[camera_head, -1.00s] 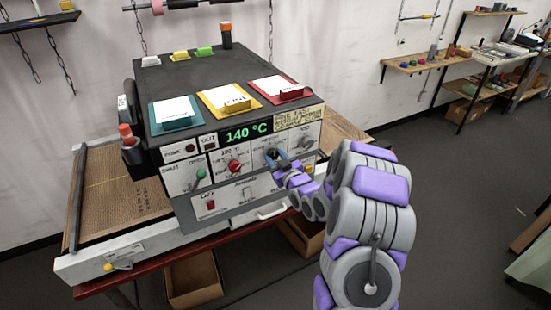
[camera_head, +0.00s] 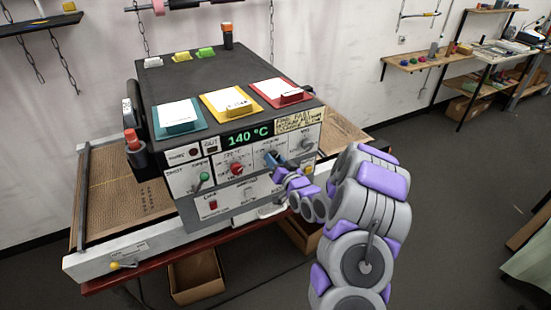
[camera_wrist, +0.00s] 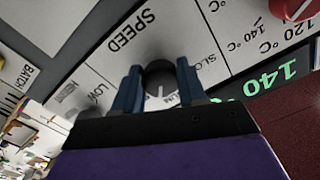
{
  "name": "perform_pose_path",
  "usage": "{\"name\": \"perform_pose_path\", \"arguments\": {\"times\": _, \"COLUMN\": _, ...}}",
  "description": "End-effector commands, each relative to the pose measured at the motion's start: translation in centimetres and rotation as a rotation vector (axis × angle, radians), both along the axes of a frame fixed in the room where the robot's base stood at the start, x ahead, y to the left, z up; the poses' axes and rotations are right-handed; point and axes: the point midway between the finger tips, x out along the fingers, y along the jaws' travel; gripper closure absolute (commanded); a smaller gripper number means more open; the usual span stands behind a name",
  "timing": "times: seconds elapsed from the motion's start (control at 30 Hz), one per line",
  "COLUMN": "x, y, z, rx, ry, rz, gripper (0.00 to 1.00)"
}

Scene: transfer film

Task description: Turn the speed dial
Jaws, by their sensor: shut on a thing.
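The speed dial (camera_wrist: 160,78) is a dark round knob on the pale front panel, under the upside-down word SPEED in the wrist view. My gripper (camera_wrist: 160,86) has its two blue fingers on either side of the dial and is shut on it. In the head view my gripper (camera_head: 273,159) meets the panel right of the red knob and mostly hides the dial. A white pointer line shows on the dial, toward the label partly covered by my gripper.
The panel also has a red knob (camera_head: 236,169), a green-tipped lever (camera_head: 204,177), a grey knob (camera_head: 306,144) and a display (camera_head: 248,135) reading 140 °C. Coloured trays with white cards lie on top. A conveyor belt (camera_head: 118,200) extends to the left.

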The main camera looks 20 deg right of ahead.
Motion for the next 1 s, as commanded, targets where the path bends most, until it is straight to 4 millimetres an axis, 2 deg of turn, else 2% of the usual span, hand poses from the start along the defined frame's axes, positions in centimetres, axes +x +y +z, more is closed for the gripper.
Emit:
{"name": "perform_pose_path", "arguments": {"times": 0.03, "x": 0.13, "y": -0.19, "z": 0.59, "rx": 0.035, "ry": -0.009, "rz": -0.004, "gripper": 0.89}}
{"name": "perform_pose_path", "arguments": {"times": 0.43, "x": 0.11, "y": -0.23, "z": 0.55, "rx": 0.274, "ry": -0.002, "rz": -0.006, "gripper": 0.89}}
{"name": "perform_pose_path", "arguments": {"times": 1.0, "x": 0.13, "y": -0.21, "z": 0.55, "rx": 0.337, "ry": -0.001, "rz": -0.005, "gripper": 0.89}}
